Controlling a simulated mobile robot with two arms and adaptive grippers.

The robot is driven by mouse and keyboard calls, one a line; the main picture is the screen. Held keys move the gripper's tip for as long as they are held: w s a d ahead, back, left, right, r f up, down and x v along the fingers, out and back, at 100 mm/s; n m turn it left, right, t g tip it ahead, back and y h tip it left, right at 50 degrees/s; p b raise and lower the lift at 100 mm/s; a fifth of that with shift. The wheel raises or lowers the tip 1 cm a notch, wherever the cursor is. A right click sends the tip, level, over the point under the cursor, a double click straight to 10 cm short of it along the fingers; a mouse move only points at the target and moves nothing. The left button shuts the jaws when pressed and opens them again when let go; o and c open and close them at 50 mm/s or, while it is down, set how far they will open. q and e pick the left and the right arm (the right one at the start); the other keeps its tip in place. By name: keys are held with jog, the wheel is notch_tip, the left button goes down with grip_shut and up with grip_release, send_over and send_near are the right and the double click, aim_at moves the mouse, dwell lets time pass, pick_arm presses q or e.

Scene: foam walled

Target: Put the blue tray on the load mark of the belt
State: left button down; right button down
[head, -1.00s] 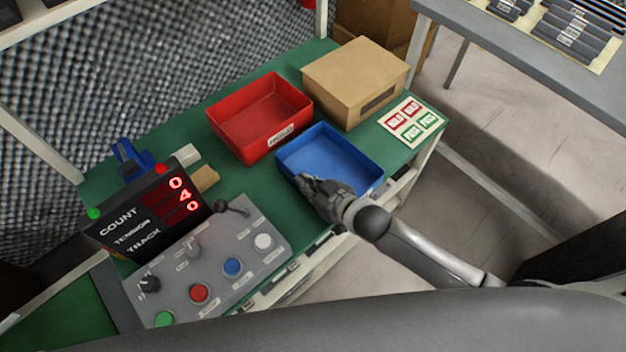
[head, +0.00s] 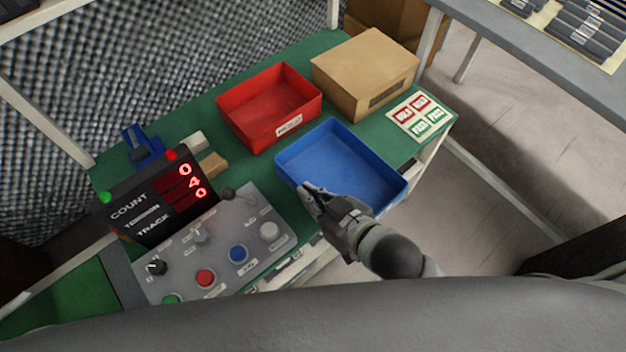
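The blue tray (head: 345,150) is empty and upright, right of the red tray. It looks raised above the green bench top, over its front edge. My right gripper (head: 313,196) is at the tray's near wall with its fingers at the rim, and appears shut on that wall. The fingertips are partly hard to make out against the tray. A green strip (head: 70,308) at the lower left may be the belt; no load mark shows on the visible part. My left gripper is not in view.
A red tray (head: 268,103) labelled HOLD and a cardboard box (head: 365,70) stand behind the blue tray. A label card (head: 421,116) lies at right. A button panel (head: 215,245) and a counter display (head: 155,200) stand between the blue tray and the green strip.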

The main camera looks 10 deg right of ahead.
jog(key=shift+s+a+r, duration=0.1)
jog(key=shift+s+r, duration=0.2)
jog(key=shift+s, duration=0.3)
jog(key=shift+s+a+r, duration=0.1)
jog(key=shift+s+r, duration=0.2)
jog(key=shift+s, duration=0.3)
